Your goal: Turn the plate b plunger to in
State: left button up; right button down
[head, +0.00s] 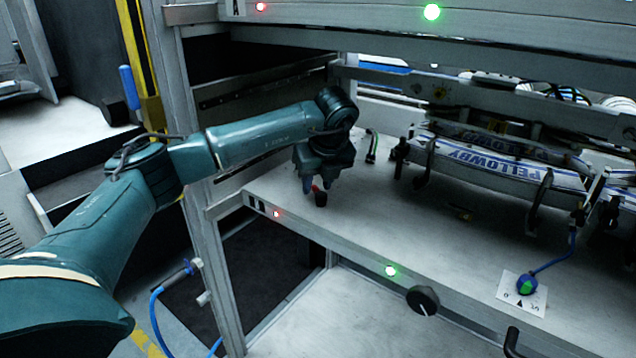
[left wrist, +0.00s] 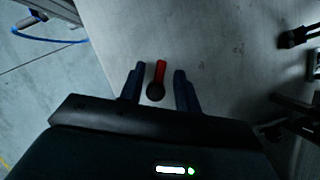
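The plunger is a small black knob with a red lever (left wrist: 160,73) on the pale plate (head: 385,222). In the head view the plunger (head: 320,198) shows near the plate's left front corner, just under my left gripper (head: 316,184), which partly hides it. In the left wrist view my left gripper (left wrist: 158,70) is open. Its two dark fingers stand on either side of the red lever, with a gap on both sides. The red lever points up in that view, away from the palm. My right gripper is in neither view.
A black dial (head: 423,300) and a green light (head: 390,270) sit on the plate's front edge. A blue-green knob on a white card (head: 522,292) is at the right. A clamped PELLOWBY strip (head: 505,165) lies behind. The upper shelf (head: 440,38) overhangs my left arm.

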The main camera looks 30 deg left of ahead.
pick_arm(q)
jog(key=shift+c, duration=0.3)
grip_shut()
